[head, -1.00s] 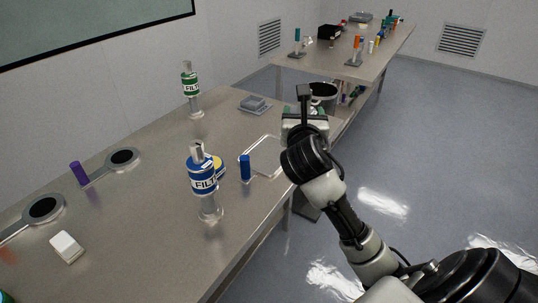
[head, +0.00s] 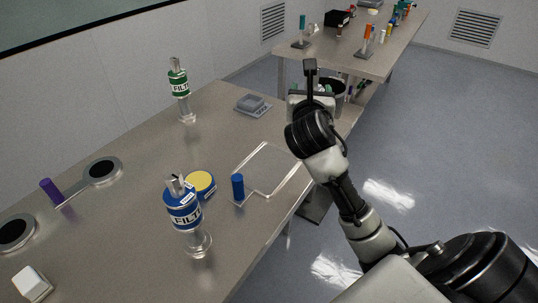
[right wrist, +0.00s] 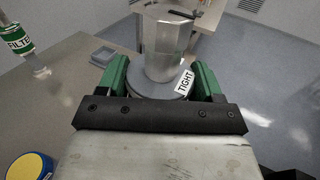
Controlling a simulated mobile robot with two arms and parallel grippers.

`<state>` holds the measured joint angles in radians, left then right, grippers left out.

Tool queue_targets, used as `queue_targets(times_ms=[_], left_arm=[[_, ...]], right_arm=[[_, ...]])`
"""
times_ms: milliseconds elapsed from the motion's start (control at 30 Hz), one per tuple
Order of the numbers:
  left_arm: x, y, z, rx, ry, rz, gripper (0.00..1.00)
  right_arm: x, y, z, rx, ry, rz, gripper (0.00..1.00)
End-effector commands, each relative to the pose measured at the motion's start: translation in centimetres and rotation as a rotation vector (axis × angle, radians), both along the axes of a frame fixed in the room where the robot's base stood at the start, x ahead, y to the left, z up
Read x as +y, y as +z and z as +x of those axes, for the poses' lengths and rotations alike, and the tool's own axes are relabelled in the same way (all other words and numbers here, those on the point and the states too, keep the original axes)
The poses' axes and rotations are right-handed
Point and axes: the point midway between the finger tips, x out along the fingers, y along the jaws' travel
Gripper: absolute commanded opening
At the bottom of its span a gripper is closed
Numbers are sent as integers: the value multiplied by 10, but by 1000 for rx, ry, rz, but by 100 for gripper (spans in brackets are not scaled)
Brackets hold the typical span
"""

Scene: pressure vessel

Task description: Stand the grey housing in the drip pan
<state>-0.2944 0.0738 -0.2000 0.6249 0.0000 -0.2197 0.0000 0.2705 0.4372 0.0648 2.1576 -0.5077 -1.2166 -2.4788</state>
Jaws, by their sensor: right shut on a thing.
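In the right wrist view my right gripper (right wrist: 163,82) has its green fingers shut on the grey housing (right wrist: 163,45), a metallic upright body on a round grey base with a "TIGHT" label. In the head view my right gripper (head: 312,98) is beyond the near table's right edge, and the arm and gripper mostly hide the housing. The drip pan (head: 284,178) appears to be the shallow, pale-rimmed tray near the table's right edge. It looks empty and lies left of and nearer than the gripper. My left gripper is not in view.
A blue cylinder (head: 238,188) stands at the pan's left corner. A blue-labelled filter (head: 184,212), a yellow-topped tin (head: 200,184), a green-labelled filter (head: 179,84) and a small grey tray (head: 252,104) are on the table. Another table (head: 370,57) stands behind. Open floor lies right.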

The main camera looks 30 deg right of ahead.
Motion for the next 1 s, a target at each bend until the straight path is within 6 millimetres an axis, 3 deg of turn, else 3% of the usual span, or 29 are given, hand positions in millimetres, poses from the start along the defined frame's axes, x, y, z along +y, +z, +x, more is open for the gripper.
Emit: queue_targets(times_ms=[267,467,700,1000], left_arm=[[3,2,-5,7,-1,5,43],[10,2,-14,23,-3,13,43],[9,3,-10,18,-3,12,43],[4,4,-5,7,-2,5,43]], right_arm=[[13,-16,25,1,2,4,11],[29,-39,60,0,1,4,11],[46,-64,98,-1,1,2,11],[51,-83,105,1,0,0,11]])
